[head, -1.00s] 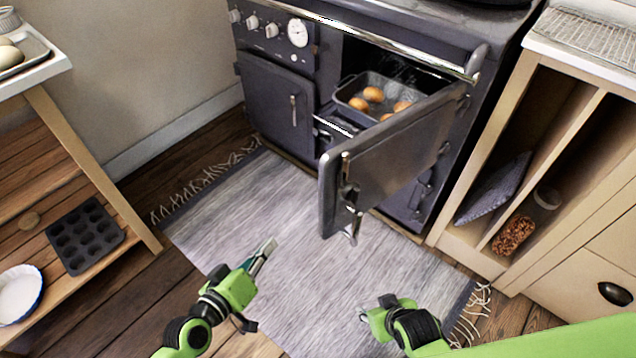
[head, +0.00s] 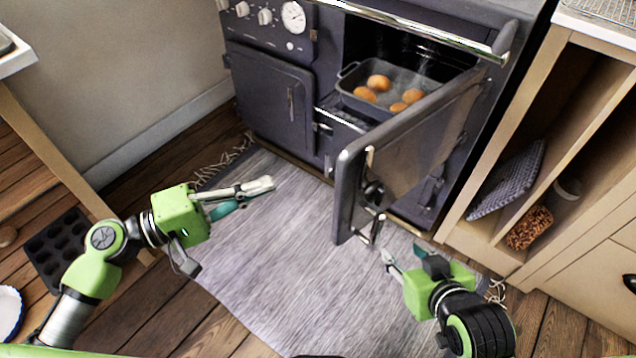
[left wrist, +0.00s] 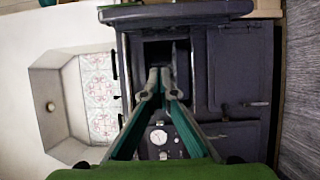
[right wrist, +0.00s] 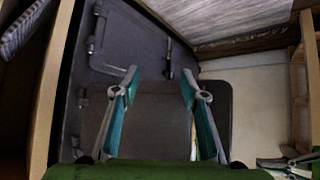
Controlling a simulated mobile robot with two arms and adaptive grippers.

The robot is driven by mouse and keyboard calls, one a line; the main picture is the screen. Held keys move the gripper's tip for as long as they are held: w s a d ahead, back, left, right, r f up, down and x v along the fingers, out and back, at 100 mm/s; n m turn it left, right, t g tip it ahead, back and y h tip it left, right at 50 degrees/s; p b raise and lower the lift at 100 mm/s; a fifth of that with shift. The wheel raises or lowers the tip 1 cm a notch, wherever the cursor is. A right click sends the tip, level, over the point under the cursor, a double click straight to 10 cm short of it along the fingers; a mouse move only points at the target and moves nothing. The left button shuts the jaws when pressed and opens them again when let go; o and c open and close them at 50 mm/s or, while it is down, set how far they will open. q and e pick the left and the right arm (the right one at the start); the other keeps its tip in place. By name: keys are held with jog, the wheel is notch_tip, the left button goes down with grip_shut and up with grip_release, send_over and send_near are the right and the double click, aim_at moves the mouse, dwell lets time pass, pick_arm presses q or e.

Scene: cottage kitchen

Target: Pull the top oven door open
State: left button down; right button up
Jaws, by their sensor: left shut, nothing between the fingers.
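The top oven door (head: 420,140) stands part open, swung out from its right side, with its outer face towards me. Its latch handle (head: 375,230) hangs near the free edge. The dark stove (head: 265,100) shows the open oven cavity behind it. My right gripper (head: 408,256) is open and empty, low in front of the door and just below and right of the handle, apart from it. The right wrist view shows its spread fingers (right wrist: 160,88) before a dark panel. My left gripper (head: 262,187) is shut and empty over the rug, left of the door.
A roasting tin (head: 350,90) with several brown round items sits inside the oven. A closed door (head: 270,95) is left of it. A wooden shelf unit (head: 480,225) stands close at the right. A wooden rack (head: 40,140) is at the left. The rug (head: 285,270) is clear.

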pick_arm(q)
jog(key=d+p, duration=0.1)
jog(key=d, duration=0.9)
jog(key=shift+w, duration=0.4)
pick_arm(e)
jog(key=s+d+f+g, duration=0.1)
jog(key=s+f+g, duration=0.1)
jog(key=s, duration=0.3)
jog(key=shift+d+f+g+h, duration=0.35)
jog(key=shift+f+g+h, duration=0.05)
jog(key=shift+f, duration=0.3)
jog(key=shift+s, duration=0.15)
